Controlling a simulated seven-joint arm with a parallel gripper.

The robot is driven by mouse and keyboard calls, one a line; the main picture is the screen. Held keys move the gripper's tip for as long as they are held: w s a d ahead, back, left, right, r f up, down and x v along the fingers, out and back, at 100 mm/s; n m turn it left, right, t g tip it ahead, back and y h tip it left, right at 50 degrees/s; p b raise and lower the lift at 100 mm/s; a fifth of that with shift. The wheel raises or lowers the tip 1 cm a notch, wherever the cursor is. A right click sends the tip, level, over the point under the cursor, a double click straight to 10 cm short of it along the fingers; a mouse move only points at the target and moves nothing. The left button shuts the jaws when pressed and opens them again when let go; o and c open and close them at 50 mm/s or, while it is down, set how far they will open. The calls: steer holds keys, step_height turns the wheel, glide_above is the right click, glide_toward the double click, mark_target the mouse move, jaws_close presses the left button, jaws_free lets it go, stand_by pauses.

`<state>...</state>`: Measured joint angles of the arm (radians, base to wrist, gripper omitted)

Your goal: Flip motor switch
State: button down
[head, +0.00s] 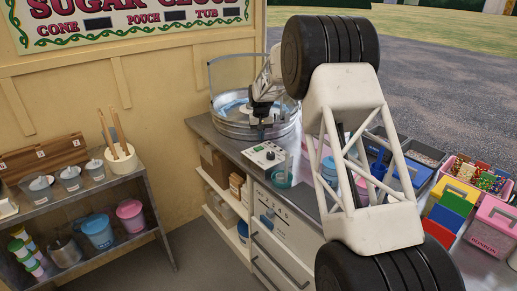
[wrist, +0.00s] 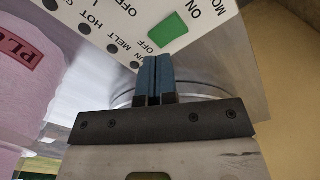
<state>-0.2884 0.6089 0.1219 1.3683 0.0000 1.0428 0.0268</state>
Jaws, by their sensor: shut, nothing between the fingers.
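The white control panel (wrist: 120,25) fills the top of the wrist view, with a green motor switch (wrist: 168,30) between the ON and OFF labels. Which side of the switch is pressed I cannot tell. Black dots beside the labels HOT, MELT and OFF show to its left. My gripper (wrist: 153,62) is shut and empty, its blue fingertips just below the switch in the picture; contact with the panel cannot be told. In the head view the control box (head: 263,157) sits on the counter in front of the metal pan, with my gripper (head: 262,128) above and behind it.
A teal cup (head: 282,181) is close in front. A pink item with a red label (wrist: 35,75) is at the wrist view's left. Colourful boxes (head: 452,208) crowd the right.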

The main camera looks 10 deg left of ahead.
mark_target(261, 147)
steer(key=shift+r, duration=1.3)
steer(key=shift+s+d+r, duration=0.15)
steer(key=shift+r, duration=0.1)
steer(key=s+d+r, duration=0.6)
steer(key=s, duration=0.3)
steer(key=s+d+r+m+t, duration=0.1)
steer(key=s+d+r, duration=0.5)
steer(key=s, duration=0.3)
steer(key=s+d+r, duration=0.6)
steer(key=s+r, duration=0.1)
steer(key=s, duration=0.3)
steer(key=s+d+f, duration=0.1)
steer(key=s+d, duration=0.2)
steer(key=s, duration=1)
steer(key=s+d+f+m+t, duration=0.1)
steer(key=s+d, duration=0.3)
steer(key=s, duration=0.9)
steer(key=s+d+f+m, duration=0.1)
steer(key=s+d+f, duration=0.2)
steer(key=s, duration=1.1)
steer(key=shift+d+f+t, duration=0.15)
steer(key=shift+d+t, duration=0.15)
steer(key=shift+d, duration=0.25)
